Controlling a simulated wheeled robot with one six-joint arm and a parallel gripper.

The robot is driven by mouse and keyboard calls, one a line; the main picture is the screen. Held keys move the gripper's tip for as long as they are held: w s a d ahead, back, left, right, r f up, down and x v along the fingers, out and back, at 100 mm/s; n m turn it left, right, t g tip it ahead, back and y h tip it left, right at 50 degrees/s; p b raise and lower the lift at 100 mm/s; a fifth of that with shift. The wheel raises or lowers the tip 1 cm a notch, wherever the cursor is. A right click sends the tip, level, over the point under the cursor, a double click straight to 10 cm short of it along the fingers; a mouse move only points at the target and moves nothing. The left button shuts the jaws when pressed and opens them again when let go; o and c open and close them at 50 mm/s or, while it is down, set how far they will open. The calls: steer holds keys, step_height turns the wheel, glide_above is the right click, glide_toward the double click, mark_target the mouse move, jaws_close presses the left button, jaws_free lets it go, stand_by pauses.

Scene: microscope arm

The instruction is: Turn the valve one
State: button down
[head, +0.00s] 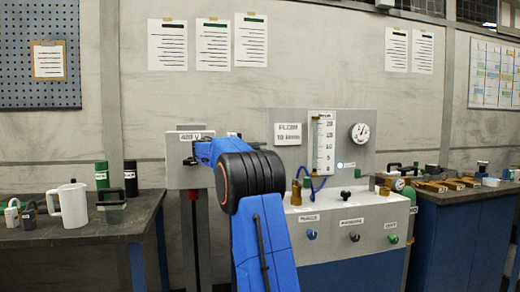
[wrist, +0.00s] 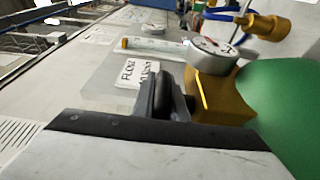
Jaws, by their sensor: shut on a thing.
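In the wrist view a brass valve body (wrist: 215,100) with a round white gauge (wrist: 211,47) sits on top of a large green cylinder (wrist: 285,105). My gripper (wrist: 172,95) is beside the brass body, its dark fingers close up in the middle of the view. It is shut on a dark, rounded part that looks like the valve's knob; the exact contact is partly hidden. I cannot read a number on this valve. In the head view my blue arm covers the gripper and this valve.
A grey panel with a flow label (head: 288,133), a tube scale (head: 322,142) and a dial gauge (head: 360,133) stands behind. A white console (head: 345,225) with several knobs is right of my arm. A 480 V box (head: 186,176) is left. Cluttered benches flank both sides.

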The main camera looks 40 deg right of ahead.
steer(key=shift+g, duration=0.3)
steer(key=shift+s+a+m+g+y, duration=0.15)
steer(key=shift+s+m+g+y, duration=0.1)
steer(key=shift+m+g+y, duration=0.5)
steer(key=shift+s+a+m+g+y, duration=0.1)
steer(key=shift+s+m+g+y, duration=0.2)
steer(key=shift+m+g, duration=0.75)
steer(key=c, duration=2)
jaws_free()
steer(key=shift+c, duration=0.2)
steer(key=shift+w, duration=0.1)
steer(key=v, duration=1.7)
steer(key=shift+w+f, duration=0.15)
steer(key=shift+w, duration=0.1)
steer(key=shift+s, duration=0.1)
